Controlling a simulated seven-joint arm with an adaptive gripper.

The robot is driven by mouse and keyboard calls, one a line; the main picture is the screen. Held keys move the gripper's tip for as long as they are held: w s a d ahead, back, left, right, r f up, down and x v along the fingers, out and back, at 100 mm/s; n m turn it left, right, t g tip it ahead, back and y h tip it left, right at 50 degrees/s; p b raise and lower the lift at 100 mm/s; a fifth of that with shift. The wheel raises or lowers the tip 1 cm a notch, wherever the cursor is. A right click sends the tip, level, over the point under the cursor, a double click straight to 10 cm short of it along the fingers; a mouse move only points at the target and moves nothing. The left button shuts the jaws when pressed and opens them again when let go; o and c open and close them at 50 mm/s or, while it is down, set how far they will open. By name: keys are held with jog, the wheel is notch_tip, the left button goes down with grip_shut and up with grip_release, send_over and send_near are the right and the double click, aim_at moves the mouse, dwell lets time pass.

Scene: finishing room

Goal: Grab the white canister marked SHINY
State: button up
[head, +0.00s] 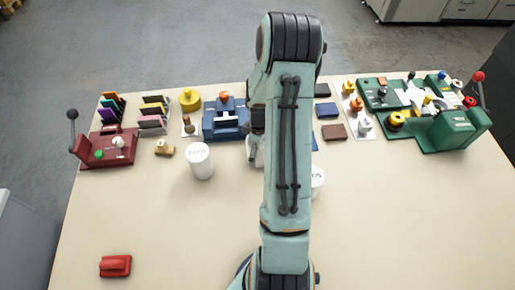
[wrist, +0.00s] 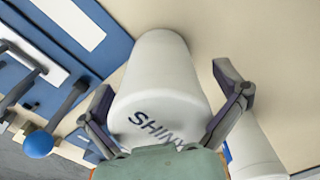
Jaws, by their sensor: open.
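In the wrist view the white canister marked SHINY (wrist: 158,75) fills the middle, its lettered end toward the camera. My gripper (wrist: 164,88) is open, with one finger on either side of the canister. I see a gap at the right finger; whether the left finger touches is hard to tell. In the head view my gripper (head: 256,145) is mostly hidden by my arm, with a sliver of white beside it that I cannot identify. Two white canisters show there, one left (head: 201,163) and one partly behind my arm at right (head: 318,181); their labels are unclear.
Another white canister (wrist: 252,150) stands close to the right finger in the wrist view. A blue fixture (head: 225,122) is near my gripper. Racks, a red fixture (head: 108,150) and a green machine (head: 440,125) line the back. The front table is mostly clear.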

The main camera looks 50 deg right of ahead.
jog(key=c, duration=1)
